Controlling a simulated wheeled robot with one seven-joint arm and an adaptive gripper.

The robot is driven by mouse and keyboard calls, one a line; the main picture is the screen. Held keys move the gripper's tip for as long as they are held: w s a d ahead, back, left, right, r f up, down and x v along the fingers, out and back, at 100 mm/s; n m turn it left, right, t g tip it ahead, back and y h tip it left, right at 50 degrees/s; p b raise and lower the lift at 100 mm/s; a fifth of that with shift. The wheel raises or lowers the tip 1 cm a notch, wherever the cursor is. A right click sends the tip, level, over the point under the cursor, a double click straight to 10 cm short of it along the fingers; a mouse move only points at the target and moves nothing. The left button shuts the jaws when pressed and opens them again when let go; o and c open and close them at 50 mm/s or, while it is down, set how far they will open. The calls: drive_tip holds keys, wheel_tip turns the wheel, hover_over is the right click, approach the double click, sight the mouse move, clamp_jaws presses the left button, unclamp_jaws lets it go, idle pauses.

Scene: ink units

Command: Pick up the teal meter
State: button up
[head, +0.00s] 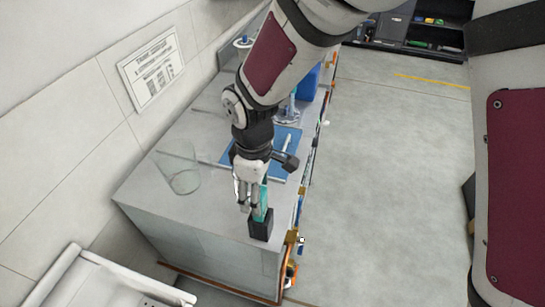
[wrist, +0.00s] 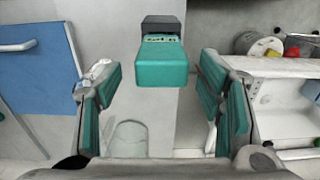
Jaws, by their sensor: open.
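The teal meter (head: 263,201) stands upright in a black base (head: 260,226) near the front right corner of the grey bench. In the wrist view the meter (wrist: 161,65) shows its teal end, with small dark marks, and the dark base behind it. My gripper (head: 248,207) is above the bench, pointing down right beside the meter, and hides part of it. In the wrist view my gripper (wrist: 160,105) is open, its teal-padded fingers wide apart. The meter lies in line with the gap, towards the top of the picture, with clear space on both sides. I see no contact.
A clear glass beaker (head: 180,172) stands on the bench to the left. A blue mat (head: 229,156) with a white rod lies behind my gripper. The wall is at the left. A white basin-like unit (head: 85,285) is at lower left. Open floor lies right.

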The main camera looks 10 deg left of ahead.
drive_tip(key=f, duration=0.1)
drive_tip(key=f+p, duration=0.1)
drive_tip(key=f, duration=0.3)
drive_tip(key=shift+s+d, duration=0.2)
drive_tip(key=shift+d, duration=0.05)
drive_tip(key=shift+f, duration=0.65)
drive_tip(key=shift+w, duration=0.1)
drive_tip(key=c, duration=1.3)
